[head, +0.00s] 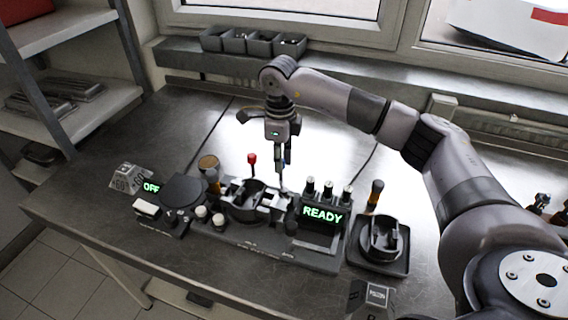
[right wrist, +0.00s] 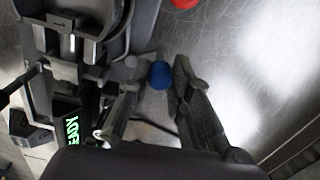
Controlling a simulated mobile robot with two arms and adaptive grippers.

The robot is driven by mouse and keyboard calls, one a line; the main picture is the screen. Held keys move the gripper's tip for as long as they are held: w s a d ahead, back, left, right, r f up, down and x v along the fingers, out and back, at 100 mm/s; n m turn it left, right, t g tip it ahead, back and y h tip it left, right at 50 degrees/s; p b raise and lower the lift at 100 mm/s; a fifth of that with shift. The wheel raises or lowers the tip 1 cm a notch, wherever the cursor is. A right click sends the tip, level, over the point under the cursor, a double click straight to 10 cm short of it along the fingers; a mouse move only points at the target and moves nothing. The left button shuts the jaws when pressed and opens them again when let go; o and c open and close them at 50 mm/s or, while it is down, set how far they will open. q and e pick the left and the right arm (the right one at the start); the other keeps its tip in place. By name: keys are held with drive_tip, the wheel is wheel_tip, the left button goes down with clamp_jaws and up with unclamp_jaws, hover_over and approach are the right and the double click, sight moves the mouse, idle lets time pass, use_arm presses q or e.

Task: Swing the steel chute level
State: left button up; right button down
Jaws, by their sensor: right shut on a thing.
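My right gripper (head: 284,160) reaches down over the back of the black fixture in the head view. It is shut on a blue knob (right wrist: 160,75), which shows between its fingertips in the right wrist view. In the head view the knob is mostly hidden by the fingers. The steel chute seems to be the grey metal piece (head: 272,199) just below the gripper; its exact tilt is hard to tell. A red knob (head: 252,158) on a stalk stands left of the gripper and also shows in the right wrist view (right wrist: 185,3). My left gripper is out of view.
The fixture bears a green READY display (head: 323,214) and an OFF display (head: 151,188). A black tray (head: 378,262) with a round part stands at right. Grey bins (head: 233,41) line the windowsill. The bench behind the fixture is mostly clear.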

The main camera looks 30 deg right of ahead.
drive_tip(key=shift+w+a+n+b, duration=0.1)
drive_tip(key=shift+a+n+b, duration=0.2)
drive_tip(key=shift+n, duration=0.5)
drive_tip(key=c, duration=1.4)
unclamp_jaws()
drive_tip(key=shift+c, duration=0.2)
wheel_tip(320, 180, up, 12)
